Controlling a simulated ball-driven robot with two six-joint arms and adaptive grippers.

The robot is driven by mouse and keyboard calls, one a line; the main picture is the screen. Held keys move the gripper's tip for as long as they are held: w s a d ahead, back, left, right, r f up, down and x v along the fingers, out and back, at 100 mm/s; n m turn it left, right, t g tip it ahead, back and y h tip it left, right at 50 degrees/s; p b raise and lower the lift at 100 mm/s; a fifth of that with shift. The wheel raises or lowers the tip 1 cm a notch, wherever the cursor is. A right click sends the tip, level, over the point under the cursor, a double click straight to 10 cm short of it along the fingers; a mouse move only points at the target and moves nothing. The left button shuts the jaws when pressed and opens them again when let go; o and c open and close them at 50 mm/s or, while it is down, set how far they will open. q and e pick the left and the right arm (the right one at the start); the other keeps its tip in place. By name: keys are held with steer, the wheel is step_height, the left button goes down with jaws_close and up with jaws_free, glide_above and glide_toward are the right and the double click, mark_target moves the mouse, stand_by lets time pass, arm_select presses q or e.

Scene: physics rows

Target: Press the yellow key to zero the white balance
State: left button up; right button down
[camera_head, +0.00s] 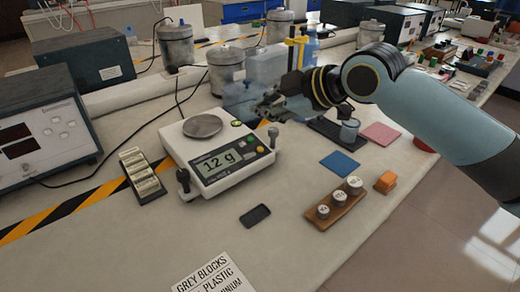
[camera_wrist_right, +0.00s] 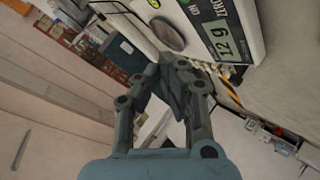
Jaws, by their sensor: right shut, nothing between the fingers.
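The white balance (camera_head: 225,165) stands on the bench with a round grey pan (camera_head: 202,126) and a display (camera_head: 219,163) reading 12 g. The yellow key (camera_head: 261,149) is at the right end of its front panel, uncovered in the head view. In the right wrist view the balance (camera_wrist_right: 245,25) is at the top, and I cannot make out the yellow key there. My right gripper (camera_head: 262,108) is shut and empty, above and behind the balance's right rear side, apart from the key. Its closed fingers show in the wrist view (camera_wrist_right: 176,80). My left gripper is not in view.
Dark posts (camera_head: 183,180) stand at the balance's front left and right (camera_head: 272,136). A weight rack (camera_head: 141,174) is left of it. A dark flat item (camera_head: 255,215) lies in front. A wooden block with weights (camera_head: 335,203) and a blue mat (camera_head: 340,164) are to the right.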

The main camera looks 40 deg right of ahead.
steer(key=b, duration=0.7)
glide_above(260, 150)
steer(key=s, duration=0.1)
steer(key=f, duration=0.6)
steer(key=shift+s+a+f, duration=0.2)
steer(key=shift+f, duration=0.1)
steer(key=shift+w+f, duration=0.3)
steer(key=shift+f, duration=0.5)
steer(key=shift+b, duration=0.3)
steer(key=shift+f, duration=0.45)
steer(key=shift+w+f+b, duration=0.1)
steer(key=shift+f+b, duration=0.2)
steer(key=shift+r, duration=0.1)
steer(key=shift+r+p, duration=0.65)
steer(key=shift+p, duration=0.2)
